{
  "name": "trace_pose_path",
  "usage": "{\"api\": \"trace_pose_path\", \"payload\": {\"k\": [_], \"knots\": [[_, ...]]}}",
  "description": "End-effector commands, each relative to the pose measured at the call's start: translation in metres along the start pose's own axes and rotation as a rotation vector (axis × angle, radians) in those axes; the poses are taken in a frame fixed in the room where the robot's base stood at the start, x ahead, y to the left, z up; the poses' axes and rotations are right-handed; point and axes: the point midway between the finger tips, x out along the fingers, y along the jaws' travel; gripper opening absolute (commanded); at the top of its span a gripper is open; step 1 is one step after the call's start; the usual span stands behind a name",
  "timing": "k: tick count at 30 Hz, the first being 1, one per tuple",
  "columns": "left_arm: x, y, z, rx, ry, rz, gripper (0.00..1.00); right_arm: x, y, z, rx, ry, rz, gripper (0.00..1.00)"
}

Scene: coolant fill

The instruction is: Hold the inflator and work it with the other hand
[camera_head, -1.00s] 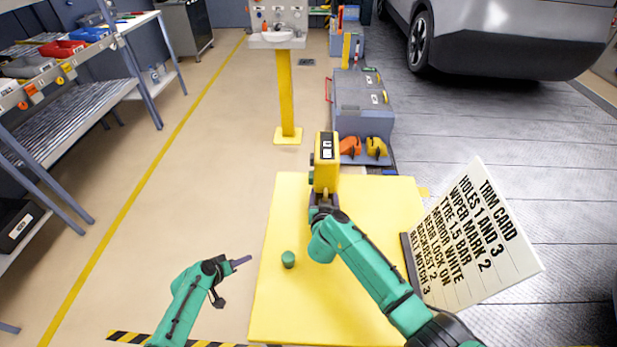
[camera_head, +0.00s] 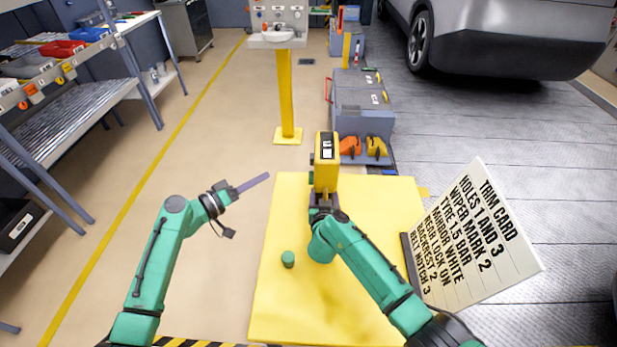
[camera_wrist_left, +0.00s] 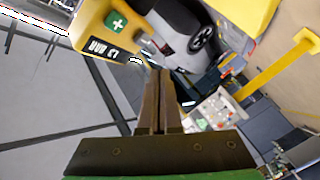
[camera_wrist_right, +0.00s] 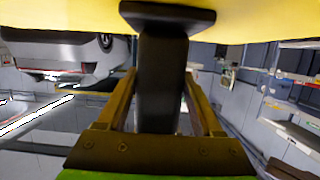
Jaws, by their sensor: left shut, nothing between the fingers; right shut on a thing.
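The yellow inflator (camera_head: 327,178) stands upright above the far part of the yellow table, with a small white display on its top. My right gripper (camera_head: 323,205) is shut on its black handle (camera_wrist_right: 162,85), seen between both fingers in the right wrist view. My left gripper (camera_head: 253,183) is shut and empty, left of the inflator and apart from it. In the left wrist view its closed fingers (camera_wrist_left: 158,88) point upward in the picture. There the inflator (camera_wrist_left: 92,22) shows at the upper left, with a green plus button and a dark display.
The yellow table (camera_head: 350,300) is mostly bare, with a small green cylinder (camera_head: 288,259) near its left edge. A white trim card (camera_head: 478,235) leans at its right. Beyond stand a grey cabinet (camera_head: 362,105) and a car (camera_head: 500,35). Shelves (camera_head: 60,120) line the left.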

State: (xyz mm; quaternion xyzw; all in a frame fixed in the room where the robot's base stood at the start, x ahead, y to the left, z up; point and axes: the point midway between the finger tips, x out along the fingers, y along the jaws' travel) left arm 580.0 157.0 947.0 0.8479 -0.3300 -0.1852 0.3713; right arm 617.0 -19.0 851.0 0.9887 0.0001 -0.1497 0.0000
Motion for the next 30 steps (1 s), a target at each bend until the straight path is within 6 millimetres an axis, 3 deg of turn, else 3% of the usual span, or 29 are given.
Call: {"api": "trace_pose_path", "payload": {"k": [8, 21, 30], "knots": [[0.012, 0.009, 0.010, -0.001, -0.002, 0.000, 0.00, 0.000, 0.000, -0.001, 0.000, 0.002, 0.000, 0.23], [0.055, 0.040, 0.041, -0.001, -0.002, -0.001, 0.00, 0.000, 0.000, -0.001, 0.000, 0.002, 0.000, 0.23], [0.062, 0.044, 0.045, -0.001, 0.000, -0.002, 0.00, 0.000, 0.000, -0.001, 0.000, 0.002, 0.000, 0.23]]}}
